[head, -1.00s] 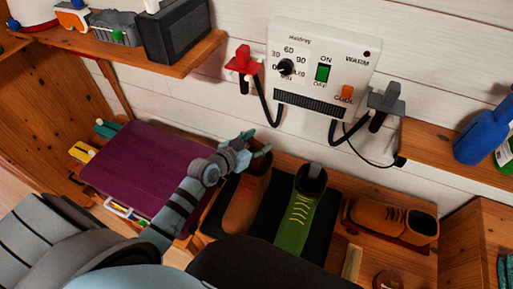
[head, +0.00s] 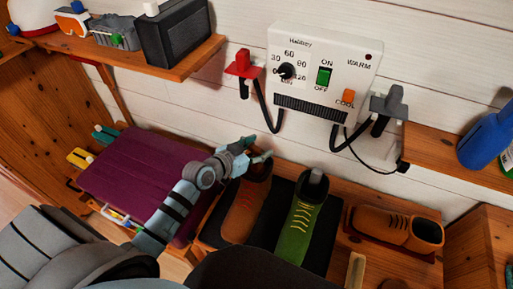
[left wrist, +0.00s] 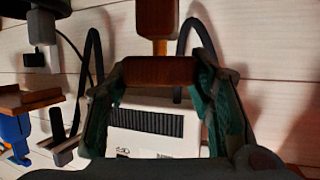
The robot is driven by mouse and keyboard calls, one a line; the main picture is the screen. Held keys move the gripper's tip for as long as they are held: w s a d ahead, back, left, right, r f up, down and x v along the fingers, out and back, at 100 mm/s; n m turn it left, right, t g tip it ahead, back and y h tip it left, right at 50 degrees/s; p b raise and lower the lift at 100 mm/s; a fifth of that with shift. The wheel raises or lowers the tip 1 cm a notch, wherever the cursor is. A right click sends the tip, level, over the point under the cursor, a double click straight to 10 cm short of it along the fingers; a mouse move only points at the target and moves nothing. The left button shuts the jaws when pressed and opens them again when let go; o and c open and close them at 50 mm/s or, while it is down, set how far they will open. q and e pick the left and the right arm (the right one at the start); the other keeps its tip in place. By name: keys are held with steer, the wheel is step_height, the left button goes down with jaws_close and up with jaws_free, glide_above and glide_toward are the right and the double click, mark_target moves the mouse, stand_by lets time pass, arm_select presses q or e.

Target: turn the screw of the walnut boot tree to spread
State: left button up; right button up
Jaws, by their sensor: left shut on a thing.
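My left gripper (head: 258,152) is over the opening of the brown laced boot (head: 243,211) standing on the black mat. In the left wrist view, my left gripper (left wrist: 158,80) is shut on a dark brown wooden crosspiece (left wrist: 160,70), which looks like the screw handle of the walnut boot tree. The rest of the boot tree is hidden by the gripper and boot in the head view. My right gripper is not in view.
A green boot (head: 298,222) stands right of the brown one. A brown shoe (head: 396,226) lies farther right on a dark red tray. A white dryer panel (head: 340,60) with hoses hangs on the wall behind. A purple case (head: 140,180) is at left.

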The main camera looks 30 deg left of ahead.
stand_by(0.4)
arm_select(q)
steer(key=o, duration=1.2)
steer(key=shift+s, duration=0.1)
steer(key=v, duration=1.1)
steer(key=shift+s+r, duration=0.2)
steer(key=shift+s, duration=0.15)
steer(key=shift+c, duration=0.5)
